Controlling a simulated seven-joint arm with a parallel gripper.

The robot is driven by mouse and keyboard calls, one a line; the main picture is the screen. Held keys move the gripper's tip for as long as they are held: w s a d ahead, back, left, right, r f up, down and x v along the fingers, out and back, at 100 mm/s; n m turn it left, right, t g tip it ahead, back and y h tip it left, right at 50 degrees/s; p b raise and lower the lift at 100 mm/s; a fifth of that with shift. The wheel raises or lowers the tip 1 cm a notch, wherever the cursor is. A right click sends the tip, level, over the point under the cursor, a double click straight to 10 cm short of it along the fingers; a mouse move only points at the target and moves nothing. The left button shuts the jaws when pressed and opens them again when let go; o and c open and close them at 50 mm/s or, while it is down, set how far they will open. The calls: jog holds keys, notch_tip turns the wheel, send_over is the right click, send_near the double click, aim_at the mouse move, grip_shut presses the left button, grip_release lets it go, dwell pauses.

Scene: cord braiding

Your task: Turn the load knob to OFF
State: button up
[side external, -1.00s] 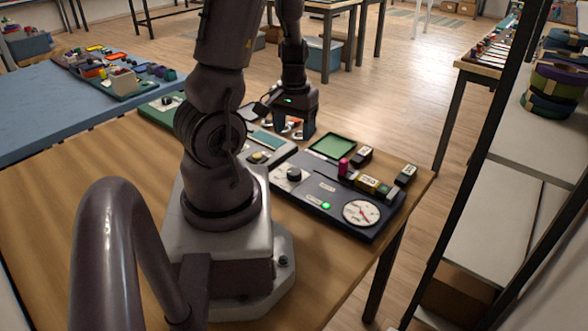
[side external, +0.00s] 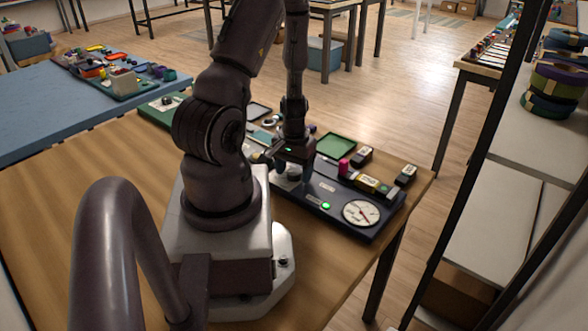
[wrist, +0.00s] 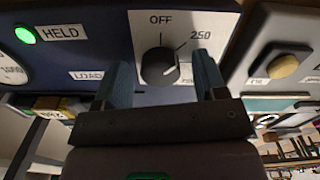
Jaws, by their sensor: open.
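The black load knob (wrist: 158,68) sits on the white dial plate of the dark blue panel (wrist: 100,25). The "OFF" label (wrist: 160,20) is above it and "250" (wrist: 201,35) is to its upper right. Another label at lower right is partly hidden. I cannot tell for sure where the knob points. My gripper (wrist: 163,75) is open, with one blue finger on each side of the knob; contact is not visible. In the side view my gripper (side external: 293,160) hangs over the knob end of the panel and hides most of the knob.
A lit green lamp (side external: 326,206) marked "HELD" and a round gauge (side external: 361,213) are on the panel. A green tray (side external: 336,146) lies behind. Another panel with a yellow button (wrist: 283,65) is beside it.

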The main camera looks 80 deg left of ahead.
jog(key=c, duration=0.9)
jog(key=shift+n, duration=0.3)
jog(key=n, duration=0.8)
jog(key=shift+n, duration=0.3)
jog(key=o, duration=0.9)
